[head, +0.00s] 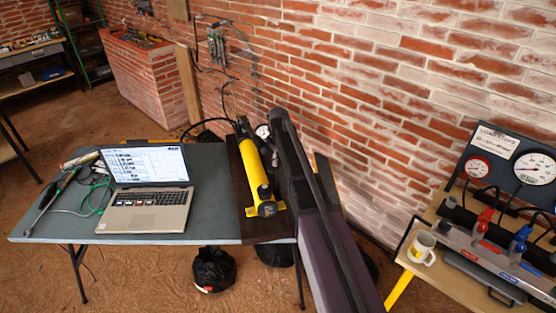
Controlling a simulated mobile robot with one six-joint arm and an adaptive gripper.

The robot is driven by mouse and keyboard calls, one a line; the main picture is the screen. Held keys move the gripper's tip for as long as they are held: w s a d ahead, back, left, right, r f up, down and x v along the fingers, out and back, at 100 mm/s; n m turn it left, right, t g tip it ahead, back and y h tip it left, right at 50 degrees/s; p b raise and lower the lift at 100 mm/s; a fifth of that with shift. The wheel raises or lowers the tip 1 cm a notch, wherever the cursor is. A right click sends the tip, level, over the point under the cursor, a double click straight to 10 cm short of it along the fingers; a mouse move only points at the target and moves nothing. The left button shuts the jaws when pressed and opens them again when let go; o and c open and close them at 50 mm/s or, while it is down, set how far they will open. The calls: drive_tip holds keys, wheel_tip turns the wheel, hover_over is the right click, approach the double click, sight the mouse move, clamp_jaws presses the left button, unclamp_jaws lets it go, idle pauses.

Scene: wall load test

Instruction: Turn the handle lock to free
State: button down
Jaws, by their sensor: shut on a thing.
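A yellow cylindrical hand pump (258,180) lies on a dark base at the right end of the grey table (215,228). Its near end has a dark round fitting. A small round gauge (263,131) shows at its far end, partly covered. A long dark bar and a dark purplish body run beside the pump towards the front; I cannot tell whether they are part of my arm. They hide the pump's right side. I cannot make out the handle lock or its position. I cannot make out my gripper's fingertips anywhere.
An open laptop (150,178) stands on the table, with cables and tools at its left. A wooden stand at the right carries a valve manifold (485,250), gauges (535,168) and a mug (422,247). A brick wall (330,60) runs behind. Black bags (213,268) lie below the table.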

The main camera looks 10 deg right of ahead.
drive_tip(key=n, duration=0.5)
drive_tip(key=shift+s+n, duration=0.1)
drive_tip(key=shift+n, duration=0.2)
drive_tip(key=n, duration=0.5)
drive_tip(key=shift+n, duration=0.3)
drive_tip(key=shift+c, duration=1.3)
unclamp_jaws()
